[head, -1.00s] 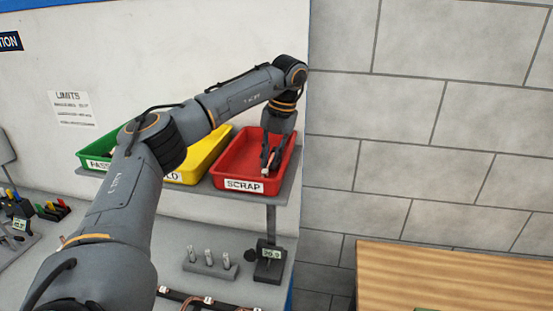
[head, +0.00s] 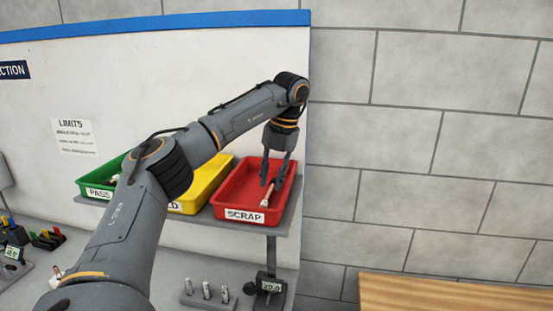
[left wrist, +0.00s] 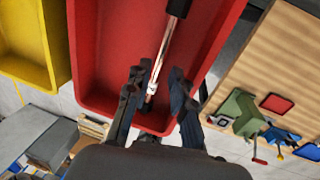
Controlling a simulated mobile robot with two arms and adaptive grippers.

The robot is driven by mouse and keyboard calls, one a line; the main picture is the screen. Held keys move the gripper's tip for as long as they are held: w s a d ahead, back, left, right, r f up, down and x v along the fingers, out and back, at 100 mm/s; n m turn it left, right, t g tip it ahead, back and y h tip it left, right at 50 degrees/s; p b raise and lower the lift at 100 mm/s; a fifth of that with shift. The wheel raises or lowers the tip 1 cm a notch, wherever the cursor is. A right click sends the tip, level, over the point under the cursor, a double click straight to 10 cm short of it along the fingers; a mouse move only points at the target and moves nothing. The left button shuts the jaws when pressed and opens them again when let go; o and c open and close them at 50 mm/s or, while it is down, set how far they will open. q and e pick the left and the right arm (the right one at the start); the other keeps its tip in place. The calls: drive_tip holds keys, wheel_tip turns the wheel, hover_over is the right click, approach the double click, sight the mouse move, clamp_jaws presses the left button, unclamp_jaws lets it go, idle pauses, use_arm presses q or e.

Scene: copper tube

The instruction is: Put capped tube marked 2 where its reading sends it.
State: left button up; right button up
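A copper tube (head: 266,196) with a pale band and dark ends lies in the red SCRAP tray (head: 230,197), tilted toward its front. The tube also shows in the left wrist view (left wrist: 167,50), running down between the fingers. I cannot read a number on it. My left gripper (head: 275,180) points down over the red tray. Its two fingers are apart, with a gap on both sides of the tube, and they look clear of it. My right gripper is not in view.
A green PASS tray (head: 97,184) and a yellow tray (head: 207,185), partly behind my left arm, share the shelf with the red one. A wooden table (head: 440,293) is at right.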

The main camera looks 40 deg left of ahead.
use_arm(q)
wheel_tip(320, 180, up, 9)
drive_tip(key=w+d, duration=0.1)
drive_tip(key=shift+d+f+p, duration=0.2)
drive_tip(key=shift+d+p, duration=0.1)
drive_tip(key=shift+p, duration=0.15)
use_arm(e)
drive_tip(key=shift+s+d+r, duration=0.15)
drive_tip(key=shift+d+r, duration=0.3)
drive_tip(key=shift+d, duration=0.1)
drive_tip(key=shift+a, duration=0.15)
